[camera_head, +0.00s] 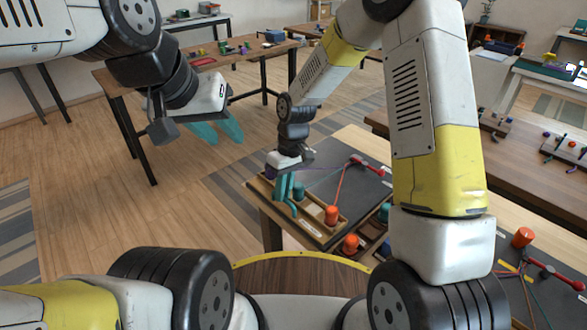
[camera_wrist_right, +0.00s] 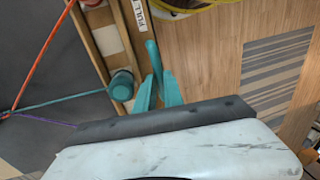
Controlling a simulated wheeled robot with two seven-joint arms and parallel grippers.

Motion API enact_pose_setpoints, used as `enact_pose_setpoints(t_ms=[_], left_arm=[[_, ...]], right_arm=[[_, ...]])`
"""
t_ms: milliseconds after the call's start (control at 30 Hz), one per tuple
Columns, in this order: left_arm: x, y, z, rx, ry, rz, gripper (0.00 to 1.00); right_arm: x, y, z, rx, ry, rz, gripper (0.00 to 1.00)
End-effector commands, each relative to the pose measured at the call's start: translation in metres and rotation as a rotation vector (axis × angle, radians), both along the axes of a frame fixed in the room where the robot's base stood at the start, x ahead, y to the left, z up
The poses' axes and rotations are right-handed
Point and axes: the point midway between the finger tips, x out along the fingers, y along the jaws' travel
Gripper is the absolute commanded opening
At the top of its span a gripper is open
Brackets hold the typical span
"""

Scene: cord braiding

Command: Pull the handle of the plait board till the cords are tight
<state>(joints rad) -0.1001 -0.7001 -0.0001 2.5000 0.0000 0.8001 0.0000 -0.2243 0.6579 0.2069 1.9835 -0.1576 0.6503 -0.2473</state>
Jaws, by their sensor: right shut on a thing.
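The plait board (camera_head: 337,178) is a dark panel on a table, with a wooden tray along its near edge. Red, teal and purple cords run from a red crossbar (camera_head: 370,164) at its far side. A PULL label (camera_head: 311,228) is on the tray's edge and also shows in the wrist view (camera_wrist_right: 139,14); I cannot make out a separate handle. My right gripper (camera_head: 283,188) is over the tray's left end, shut at the purple cord's end; its bobbin is mostly hidden. A teal bobbin (camera_wrist_right: 121,85) stands beside its fingers. My left gripper (camera_head: 217,130) is open and empty, away from the board.
An orange bobbin (camera_head: 332,215) sits in the tray and another (camera_head: 351,243) stands near the front corner. A second board (camera_head: 550,300) with an orange bobbin (camera_head: 522,237) is at the lower right. Open floor lies left of the table.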

Motion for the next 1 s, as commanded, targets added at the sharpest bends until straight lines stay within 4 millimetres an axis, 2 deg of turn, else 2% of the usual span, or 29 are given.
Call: enact_pose_setpoints(t_ms=[200,233,333,667,767,1000], left_arm=[[0.000,0.000,0.000,0.000,0.000,0.000,0.34],[0.000,0.000,0.000,0.000,0.000,0.000,0.34],[0.000,0.000,0.000,0.000,0.000,0.000,0.34],[0.000,0.000,0.000,0.000,0.000,0.000,0.34],[0.000,0.000,0.000,0.000,0.000,0.000,0.34],[0.000,0.000,0.000,0.000,0.000,0.000,0.34]], right_arm=[[-0.004,0.005,0.000,0.005,0.006,0.002,0.00],[-0.004,0.005,0.000,0.005,0.006,0.003,0.14],[-0.004,0.005,0.000,0.005,0.006,0.003,0.34],[-0.002,0.003,0.002,0.004,0.003,0.001,0.34],[0.000,0.001,0.011,0.004,0.002,0.001,0.34],[0.006,-0.004,0.052,0.004,0.001,0.002,0.34]])
